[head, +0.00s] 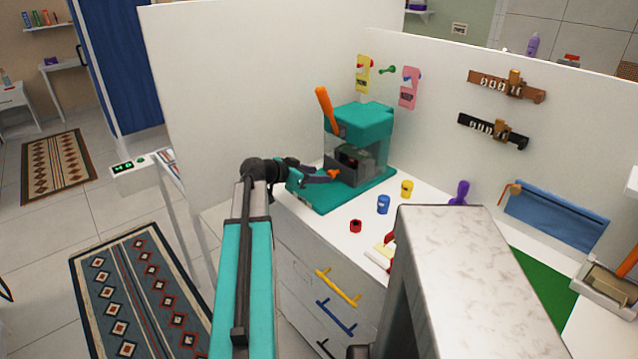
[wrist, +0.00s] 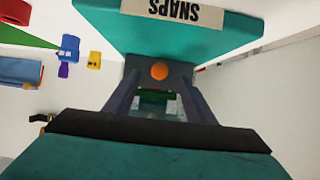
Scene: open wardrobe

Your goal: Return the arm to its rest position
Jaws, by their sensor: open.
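My gripper (head: 318,178) is in front of the teal machine (head: 362,118) on the white counter, with my teal arm stretched out toward it. In the wrist view my gripper (wrist: 160,84) has its two dark fingers apart. An orange knob (wrist: 159,71) on the machine's dark front shows between or just beyond the fingertips; I cannot tell whether they touch it. The knob also shows in the head view (head: 334,174).
An orange lever (head: 325,108) rises from the machine. Blue (head: 383,204), yellow (head: 407,188) and red (head: 355,226) small items stand on the counter to its right. Drawers with coloured handles (head: 338,286) are below. A white panel (head: 260,80) stands behind. Open floor lies left.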

